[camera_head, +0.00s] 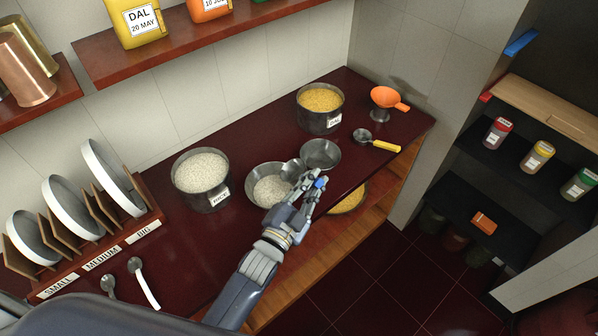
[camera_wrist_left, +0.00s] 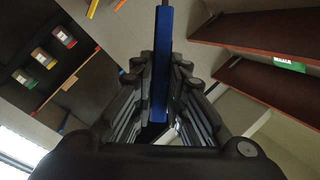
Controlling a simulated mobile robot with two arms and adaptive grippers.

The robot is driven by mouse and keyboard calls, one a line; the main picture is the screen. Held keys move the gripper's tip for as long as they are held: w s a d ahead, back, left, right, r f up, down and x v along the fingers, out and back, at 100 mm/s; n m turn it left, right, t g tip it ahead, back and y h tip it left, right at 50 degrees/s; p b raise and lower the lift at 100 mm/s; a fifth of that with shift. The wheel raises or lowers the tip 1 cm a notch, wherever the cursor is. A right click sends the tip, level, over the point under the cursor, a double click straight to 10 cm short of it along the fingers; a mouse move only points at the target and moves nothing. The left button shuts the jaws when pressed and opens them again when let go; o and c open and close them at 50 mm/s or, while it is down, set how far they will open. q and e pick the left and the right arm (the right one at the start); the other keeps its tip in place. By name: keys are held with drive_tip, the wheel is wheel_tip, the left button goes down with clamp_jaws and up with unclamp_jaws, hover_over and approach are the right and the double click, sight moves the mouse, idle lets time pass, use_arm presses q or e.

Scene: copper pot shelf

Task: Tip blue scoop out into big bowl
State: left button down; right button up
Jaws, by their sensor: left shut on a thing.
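My left gripper (camera_head: 312,190) is shut on the blue scoop's handle; the blue handle (camera_wrist_left: 161,75) stands between its fingers in the left wrist view. In the head view the metal cup of the blue scoop (camera_head: 293,170) is over the right part of the big bowl (camera_head: 251,178). White rice-like grains (camera_head: 271,190) lie in that bowl. The cup looks tilted, but I cannot tell whether anything is in it. The gripper covers the bowl's lower right side. My right gripper is not in view.
An empty-looking metal bowl (camera_head: 321,154) stands close by on the right. A rice pot (camera_head: 203,195) is at the left and a dal pot (camera_head: 320,121) behind. The counter's front edge runs under my arm.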

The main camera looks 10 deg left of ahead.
use_arm(q)
drive_tip(key=w+d+m+g+y+p, duration=0.1)
drive_tip(key=d+m+g+p, duration=0.1)
drive_tip(key=d+m, duration=0.3)
drive_tip(key=shift+d+r, duration=0.2)
drive_tip(key=shift+d, duration=0.35)
drive_tip(key=shift+r, duration=0.1)
wheel_tip(320, 180, up, 6)
drive_tip(key=shift+f, duration=0.1)
idle(0.4)
idle(0.3)
